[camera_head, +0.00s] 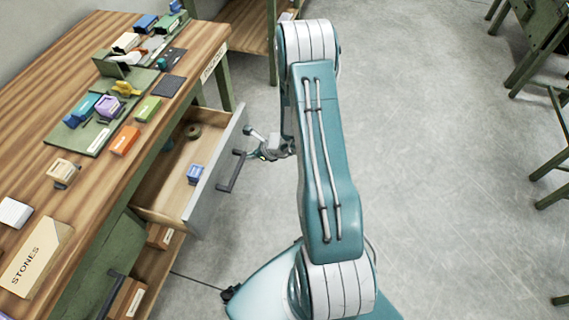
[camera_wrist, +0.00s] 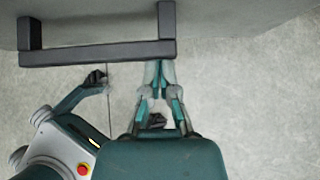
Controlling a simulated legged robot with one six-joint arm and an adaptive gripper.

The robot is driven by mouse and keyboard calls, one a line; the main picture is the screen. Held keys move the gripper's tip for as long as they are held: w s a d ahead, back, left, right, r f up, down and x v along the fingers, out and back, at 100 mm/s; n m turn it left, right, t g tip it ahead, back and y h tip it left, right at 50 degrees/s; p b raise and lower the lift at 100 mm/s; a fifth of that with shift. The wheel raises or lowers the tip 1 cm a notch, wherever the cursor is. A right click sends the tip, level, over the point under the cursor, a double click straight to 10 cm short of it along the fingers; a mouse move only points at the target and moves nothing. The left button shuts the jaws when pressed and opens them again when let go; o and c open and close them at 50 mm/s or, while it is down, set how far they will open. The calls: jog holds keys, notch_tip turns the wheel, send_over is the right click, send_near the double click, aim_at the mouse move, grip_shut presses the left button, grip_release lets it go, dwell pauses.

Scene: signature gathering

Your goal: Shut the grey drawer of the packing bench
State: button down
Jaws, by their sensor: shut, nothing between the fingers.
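The grey drawer (camera_head: 217,170) of the packing bench (camera_head: 150,95) stands pulled out, with its pale wooden inside open to view. A green-brown roll (camera_head: 193,131) and a small blue item (camera_head: 195,174) lie in it. Its dark bar handle (camera_head: 232,172) is on the grey front; the handle also spans the upper left of the wrist view (camera_wrist: 95,52). My gripper (camera_head: 250,142) is just outside the drawer front, close to the handle's far end. In the wrist view my gripper (camera_wrist: 159,66) is shut and empty, its tips by the handle's right end. I cannot tell whether they touch.
The bench top holds stamps, green trays (camera_head: 88,135) and a STONES box (camera_head: 35,258). Boxes (camera_head: 128,298) sit on a shelf below the drawer. Another bench (camera_head: 245,22) stands at the back. The grey floor (camera_head: 440,190) to the right is clear.

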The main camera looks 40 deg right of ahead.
jog(key=w+a, duration=0.3)
jog(key=w, duration=0.1)
jog(key=w+a, duration=0.4)
jog(key=w, duration=0.1)
jog(key=w+a, duration=0.4)
jog(key=w, duration=0.1)
jog(key=shift+w+a, duration=0.3)
jog(key=shift+w, duration=0.1)
jog(key=shift+r, duration=0.1)
jog(key=shift+d, duration=0.1)
